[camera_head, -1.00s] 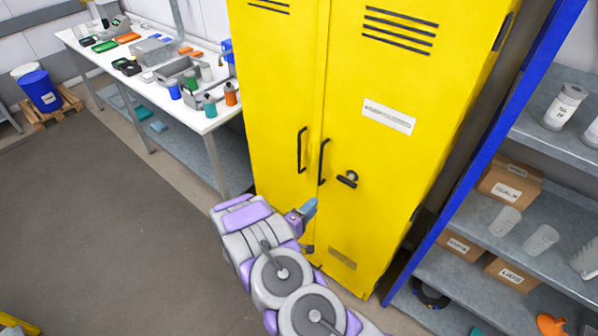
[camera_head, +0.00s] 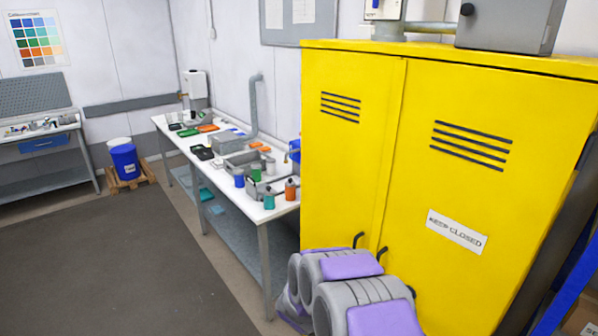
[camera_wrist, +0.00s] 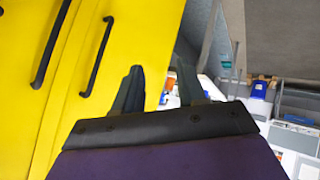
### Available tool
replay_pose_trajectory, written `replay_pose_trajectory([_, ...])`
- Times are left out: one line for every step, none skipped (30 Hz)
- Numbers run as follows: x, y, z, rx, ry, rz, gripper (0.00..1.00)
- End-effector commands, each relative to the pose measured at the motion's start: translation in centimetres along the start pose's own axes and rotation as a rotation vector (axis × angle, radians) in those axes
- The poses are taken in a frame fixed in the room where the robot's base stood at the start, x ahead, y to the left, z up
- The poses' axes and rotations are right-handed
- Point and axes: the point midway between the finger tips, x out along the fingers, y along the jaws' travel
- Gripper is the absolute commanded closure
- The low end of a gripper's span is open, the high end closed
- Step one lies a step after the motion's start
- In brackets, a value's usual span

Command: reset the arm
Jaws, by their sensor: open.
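My gripper (camera_wrist: 160,90) shows in the wrist view with its two dark fingers apart and nothing between them. It is in front of the right part of the yellow cabinet (camera_wrist: 150,30), close to its edge. In the head view my grey and purple arm covers the lower front of the yellow cabinet (camera_head: 350,160), and the gripper itself is hidden there. The cabinet doors look shut. Two black handles show in the wrist view, to the left of the fingers.
A white workbench (camera_head: 262,213) with bottles and trays stands left of the cabinet. A blue drum (camera_head: 125,162) sits on a pallet farther back. A blue shelf post (camera_head: 565,290) rises at the right. The grey floor (camera_head: 110,260) at left is open.

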Motion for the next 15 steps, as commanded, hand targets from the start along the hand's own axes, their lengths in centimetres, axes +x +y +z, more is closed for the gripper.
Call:
replay_pose_trajectory([-1.1, -0.1, -0.8, 0.029, 0.008, -0.050, 0.60])
replay_pose_trajectory([-1.9, -0.5, -1.0, 0.043, 0.005, -0.086, 0.60])
replay_pose_trajectory([-2.9, -0.8, -1.3, 0.060, 0.001, -0.129, 0.60])
replay_pose_trajectory([-3.8, -1.1, -1.5, 0.073, -0.003, -0.164, 0.60])
replay_pose_trajectory([-4.6, -1.2, -1.6, 0.085, -0.007, -0.193, 0.60])
replay_pose_trajectory([-5.7, -1.5, -1.6, 0.098, -0.018, -0.235, 0.60])
replay_pose_trajectory([-6.6, -1.6, -1.8, 0.107, -0.022, -0.262, 0.60])
replay_pose_trajectory([-7.5, -1.7, -1.8, 0.116, -0.032, -0.291, 0.60])
replay_pose_trajectory([-8.7, -1.8, -1.7, 0.126, -0.044, -0.325, 0.60])
replay_pose_trajectory([-9.7, -1.9, -1.6, 0.133, -0.056, -0.353, 0.60])
replay_pose_trajectory([-10.7, -1.9, -1.4, 0.140, -0.066, -0.375, 0.60])
replay_pose_trajectory([-11.9, -2.0, -0.9, 0.146, -0.089, -0.407, 0.60])
replay_pose_trajectory([-12.9, -1.9, -0.7, 0.151, -0.101, -0.427, 0.60])
replay_pose_trajectory([-13.9, -1.9, -0.2, 0.154, -0.120, -0.449, 0.60])
replay_pose_trajectory([-15.2, -1.8, 0.4, 0.159, -0.144, -0.471, 0.60])
